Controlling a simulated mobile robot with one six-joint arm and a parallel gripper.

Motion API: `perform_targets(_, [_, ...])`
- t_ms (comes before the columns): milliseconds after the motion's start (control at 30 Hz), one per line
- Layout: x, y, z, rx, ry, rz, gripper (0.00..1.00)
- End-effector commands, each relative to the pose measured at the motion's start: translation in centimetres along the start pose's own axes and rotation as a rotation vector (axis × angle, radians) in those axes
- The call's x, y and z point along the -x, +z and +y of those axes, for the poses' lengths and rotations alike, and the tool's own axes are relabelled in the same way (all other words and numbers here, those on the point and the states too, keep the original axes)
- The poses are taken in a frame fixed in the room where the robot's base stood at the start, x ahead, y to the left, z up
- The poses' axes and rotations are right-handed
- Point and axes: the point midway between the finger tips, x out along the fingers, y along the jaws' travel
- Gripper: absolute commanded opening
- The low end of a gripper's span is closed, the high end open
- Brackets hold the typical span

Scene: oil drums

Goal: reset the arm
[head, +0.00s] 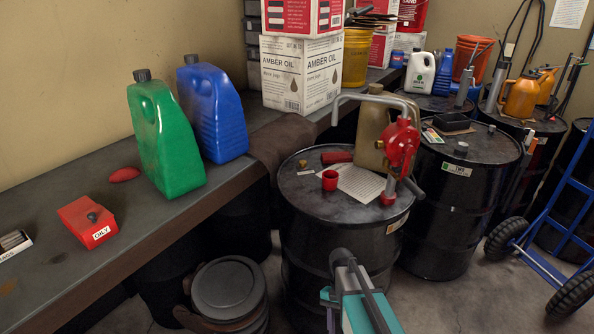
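My arm comes in from the bottom edge of the head view, with teal, white and dark grey parts. My gripper (343,262) is at its far end, low in front of the near black drum (335,240). It is seen from behind, so I cannot tell whether its fingers are open or shut. I see nothing held in it, though the fingertips are not clearly shown.
On the near drum stand a red hand pump (402,147), a red cup (329,180) and a tan can (372,135). The left bench (150,225) holds a green jug (165,138) and a blue jug (212,110). A lidded bin (228,288) and a blue hand truck (560,215) flank the arm.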

Motion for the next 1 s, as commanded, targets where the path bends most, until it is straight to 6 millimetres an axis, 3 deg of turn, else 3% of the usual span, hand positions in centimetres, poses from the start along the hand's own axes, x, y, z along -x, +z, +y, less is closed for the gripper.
perform_targets(100, [-3.5, 0.7, 1.1, 0.017, 0.012, -0.027, 0.47])
perform_targets(600, [-16.2, 4.7, 5.2, 0.138, 0.036, -0.11, 0.47])
perform_targets(800, [-20.4, 6.7, 6.9, 0.209, 0.032, -0.127, 0.47])
perform_targets(1000, [-23.4, 8.4, 8.0, 0.294, 0.02, -0.122, 0.47])
